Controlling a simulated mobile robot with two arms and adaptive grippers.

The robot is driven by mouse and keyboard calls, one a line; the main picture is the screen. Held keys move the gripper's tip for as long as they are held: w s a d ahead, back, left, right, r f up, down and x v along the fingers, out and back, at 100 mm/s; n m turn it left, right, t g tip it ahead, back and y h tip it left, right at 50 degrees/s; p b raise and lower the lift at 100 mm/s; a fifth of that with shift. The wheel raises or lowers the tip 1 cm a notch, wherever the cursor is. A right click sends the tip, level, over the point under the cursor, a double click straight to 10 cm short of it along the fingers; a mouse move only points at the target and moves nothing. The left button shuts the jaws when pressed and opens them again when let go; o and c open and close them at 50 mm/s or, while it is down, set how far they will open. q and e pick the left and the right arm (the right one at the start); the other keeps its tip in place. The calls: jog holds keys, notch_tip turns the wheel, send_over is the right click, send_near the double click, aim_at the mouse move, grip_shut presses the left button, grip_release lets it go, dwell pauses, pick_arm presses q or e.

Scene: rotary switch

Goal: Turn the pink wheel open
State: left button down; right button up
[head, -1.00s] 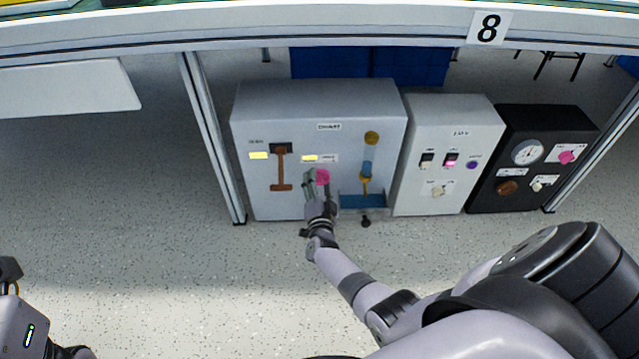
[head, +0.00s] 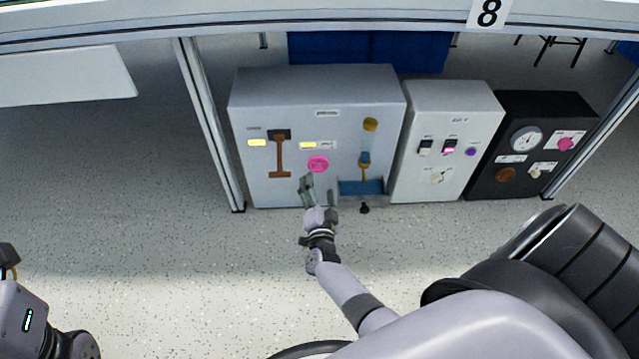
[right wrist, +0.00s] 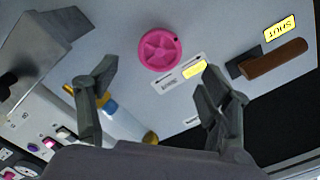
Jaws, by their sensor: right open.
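The pink wheel (head: 318,164) is a round spoked knob on the front of the large grey box (head: 357,92), below a yellow label. It also shows whole in the right wrist view (right wrist: 160,48). My right gripper (head: 319,186) is open and empty, just below and in front of the wheel, apart from it. In the right wrist view its two fingers (right wrist: 158,85) are spread wide, with the wheel beyond and between them. Only part of my left arm shows at the lower left of the head view, and its fingertips cannot be made out.
A grey switch box (head: 447,150) and a black gauge box (head: 527,150) stand further right.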

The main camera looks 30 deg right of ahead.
jog(key=shift+v, duration=2.6)
